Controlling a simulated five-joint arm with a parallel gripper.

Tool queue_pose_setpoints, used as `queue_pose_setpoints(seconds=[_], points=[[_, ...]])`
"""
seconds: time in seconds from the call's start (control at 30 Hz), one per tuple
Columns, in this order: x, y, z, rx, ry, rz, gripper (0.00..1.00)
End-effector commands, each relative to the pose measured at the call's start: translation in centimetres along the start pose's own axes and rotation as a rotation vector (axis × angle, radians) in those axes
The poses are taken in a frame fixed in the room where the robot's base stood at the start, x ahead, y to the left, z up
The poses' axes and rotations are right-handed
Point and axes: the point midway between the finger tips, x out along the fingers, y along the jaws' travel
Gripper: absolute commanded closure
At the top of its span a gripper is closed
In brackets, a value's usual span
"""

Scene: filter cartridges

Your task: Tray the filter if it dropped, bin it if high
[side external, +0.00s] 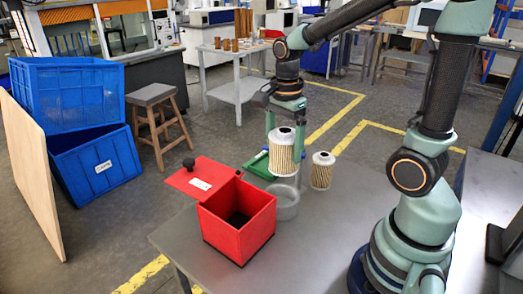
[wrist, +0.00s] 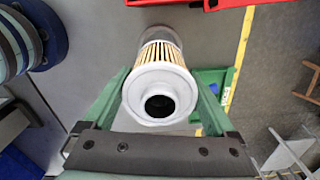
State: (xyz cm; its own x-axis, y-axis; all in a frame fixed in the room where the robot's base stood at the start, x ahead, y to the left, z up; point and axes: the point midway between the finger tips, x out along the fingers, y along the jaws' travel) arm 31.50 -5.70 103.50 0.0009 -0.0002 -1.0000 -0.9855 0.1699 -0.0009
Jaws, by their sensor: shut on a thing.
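My gripper (side external: 285,128) is shut on a filter cartridge (side external: 284,156) with a pleated cream body and white end caps. It holds the filter upright above the table. In the wrist view the filter (wrist: 160,85) sits between the green fingers, its round end hole facing the camera. A clear grey cup (side external: 286,204) stands on the table below the filter; its rim shows behind the filter in the wrist view (wrist: 160,33). A second filter (side external: 321,171) stands upright on the table to the right. A green tray (side external: 256,168) lies behind, partly hidden by the held filter. An open red bin (side external: 237,226) stands at the front.
A flat red panel (side external: 185,180) with a white label and a black knob lies left of the tray, partly behind the bin. A blue-and-white pen-like thing (side external: 258,156) is at the tray. The grey table (side external: 325,240) is clear at front right. Blue crates (side external: 95,160) stand on the floor.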

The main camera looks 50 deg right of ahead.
Motion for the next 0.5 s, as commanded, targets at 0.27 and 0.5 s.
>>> queue_pose_setpoints(seconds=[0.27, 0.5], points=[[-7.2, -0.1, 0.0, 0.000, 0.000, -0.005, 0.77], [-10.2, -0.1, 0.1, -0.001, 0.000, -0.001, 0.77]])
